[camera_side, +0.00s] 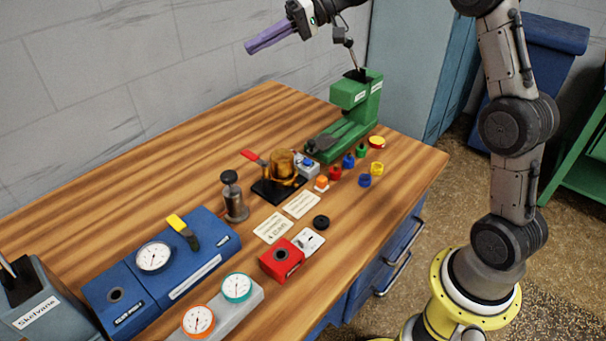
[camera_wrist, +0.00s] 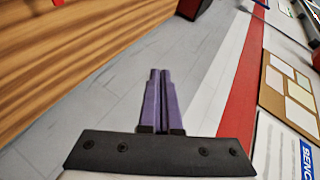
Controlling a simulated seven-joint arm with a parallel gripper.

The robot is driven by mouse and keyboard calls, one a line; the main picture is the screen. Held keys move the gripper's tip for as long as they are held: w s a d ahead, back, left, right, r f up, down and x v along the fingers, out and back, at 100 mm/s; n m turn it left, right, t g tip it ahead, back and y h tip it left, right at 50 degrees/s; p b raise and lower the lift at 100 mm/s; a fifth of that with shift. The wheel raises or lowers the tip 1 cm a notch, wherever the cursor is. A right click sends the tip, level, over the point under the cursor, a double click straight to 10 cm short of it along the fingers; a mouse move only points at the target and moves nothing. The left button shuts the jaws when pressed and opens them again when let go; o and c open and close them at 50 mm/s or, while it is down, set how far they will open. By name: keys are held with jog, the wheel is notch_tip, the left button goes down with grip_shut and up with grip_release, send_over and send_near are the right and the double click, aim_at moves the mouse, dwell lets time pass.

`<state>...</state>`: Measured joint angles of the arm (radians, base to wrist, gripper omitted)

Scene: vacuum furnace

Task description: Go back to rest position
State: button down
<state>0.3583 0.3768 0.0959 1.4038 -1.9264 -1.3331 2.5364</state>
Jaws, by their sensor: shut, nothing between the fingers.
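My gripper (camera_side: 270,37) is at the top of the side view, with long purple fingers pointing left and slightly down. It hangs in the air above the back of the wooden workbench (camera_side: 120,190), in front of the grey wall, and touches nothing. In the wrist view the two purple fingers (camera_wrist: 158,75) lie side by side, closed together, with nothing held between them. The wrist view looks past the bench edge toward a grey wall area with a white and a red stripe.
A green machine (camera_side: 355,110) stands at the bench's back right, near my wrist. An amber glass vessel (camera_side: 283,164), a blue gauge box (camera_side: 160,270), a red box (camera_side: 281,260) and several coloured caps stand on the bench. The air around my gripper looks free.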

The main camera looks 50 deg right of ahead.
jog(key=s+a+r+t, duration=0.2)
jog(key=r+t, duration=0.1)
jog(key=r, duration=0.3)
jog(key=s+a+r+t+h, duration=0.1)
jog(key=s+a+r+t, duration=0.15)
jog(key=r, duration=0.35)
jog(key=s+a+r+t, duration=0.1)
jog(key=r+t, duration=0.2)
jog(key=r, duration=0.3)
jog(key=s+d+r+m+t+h, duration=0.2)
jog(key=s+d+r+t+h, duration=0.1)
jog(key=s+t+h, duration=0.15)
jog(key=s+d+f+m+g+h, duration=0.25)
jog(key=s+d+f+h, duration=0.25)
jog(key=s+f+h, duration=0.3)
jog(key=s+f+n+g+y, duration=0.1)
jog(key=s+f+n+g, duration=0.2)
jog(key=s+f, duration=0.6)
jog(key=s+f+n+g, duration=0.3)
jog(key=s+f+g, duration=0.5)
jog(key=f, duration=0.6)
jog(key=shift+s+a+f+y, duration=0.25)
jog(key=shift+s+a+y, duration=0.15)
jog(key=shift+s, duration=0.4)
